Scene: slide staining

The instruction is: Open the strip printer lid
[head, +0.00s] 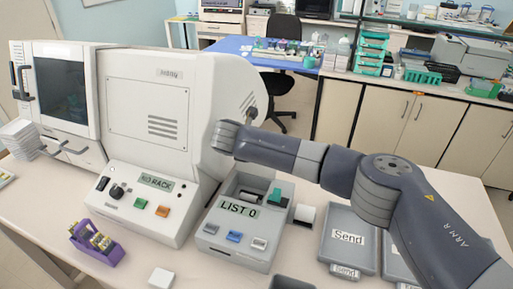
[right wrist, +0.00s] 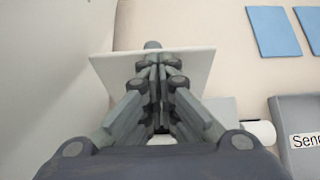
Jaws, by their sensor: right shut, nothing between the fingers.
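The strip printer (head: 211,243) is the grey box labelled "LIST 0" on the table, with several buttons on its front. Its top compartment is open to view in the head view, with a dark part and a green part inside. A flat pale panel (right wrist: 110,72), perhaps its raised lid, shows behind the fingers in the right wrist view. My right gripper (right wrist: 153,62) is shut and empty, its fingertips in front of this panel. Whether they touch it I cannot tell. In the head view, my right arm passes over the printer and its fingertips are hidden. My left gripper is out of view.
A large white machine (head: 150,105) stands close on the printer's left. A white roll (head: 304,214) is to its right, beside the grey "Send" tray (head: 344,259). A purple rack (head: 97,245) and a small white block (head: 161,278) are at the front left.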

